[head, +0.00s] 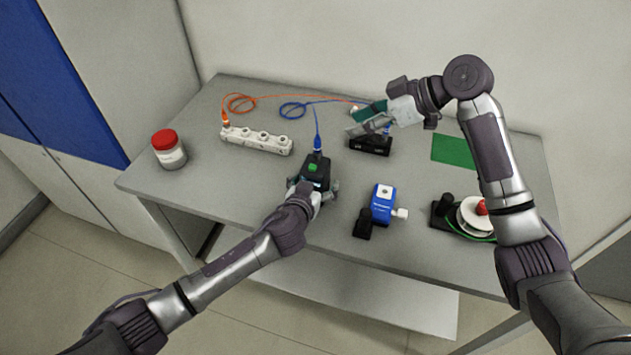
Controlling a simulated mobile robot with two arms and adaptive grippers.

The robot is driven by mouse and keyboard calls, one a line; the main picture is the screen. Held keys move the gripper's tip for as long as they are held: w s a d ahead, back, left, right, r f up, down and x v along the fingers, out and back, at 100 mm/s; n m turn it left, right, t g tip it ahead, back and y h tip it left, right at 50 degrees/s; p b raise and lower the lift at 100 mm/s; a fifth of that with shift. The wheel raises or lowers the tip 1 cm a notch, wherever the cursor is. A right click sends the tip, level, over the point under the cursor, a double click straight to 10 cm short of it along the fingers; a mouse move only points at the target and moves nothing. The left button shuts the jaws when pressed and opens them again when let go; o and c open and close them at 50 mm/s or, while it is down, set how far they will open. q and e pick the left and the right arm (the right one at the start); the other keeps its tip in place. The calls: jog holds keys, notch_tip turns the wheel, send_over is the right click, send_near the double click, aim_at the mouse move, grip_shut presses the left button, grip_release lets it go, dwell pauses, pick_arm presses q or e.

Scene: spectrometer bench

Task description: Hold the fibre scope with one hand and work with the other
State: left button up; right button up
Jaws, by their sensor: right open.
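The fibre scope (315,168), a black box with a green patch on top, is near the middle of the bench. A blue connector (318,144) and blue cable rise from its far end. My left gripper (315,190) has its fingers on both sides of the scope's near end, and appears closed on it. My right gripper (362,127) is open over a low black block (369,145), right of the scope. Small blue and dark green parts show by its fingers. My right gripper hides part of the block, and I cannot tell whether they touch.
A white connector strip (256,140) with an orange cable (241,103) lies at the back left. A red-lidded jar (168,149) stands at the left edge. A blue device (382,204), a white reel (476,216) and a green mat (455,150) are on the right.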

pick_arm(q)
jog(key=c, duration=1.3)
jog(key=shift+c, duration=0.9)
pick_arm(e)
jog(key=shift+o, duration=0.8)
jog(key=shift+a+f, duration=0.2)
jog(key=shift+a, duration=0.1)
jog(key=m+t+h, duration=0.1)
jog(key=m+h, duration=0.9)
jog(key=m, duration=0.5)
send_near(318, 147)
jog(key=x, duration=0.8)
jog(key=w+x, duration=0.1)
jog(key=x, duration=0.3)
jog(key=shift+r, duration=0.15)
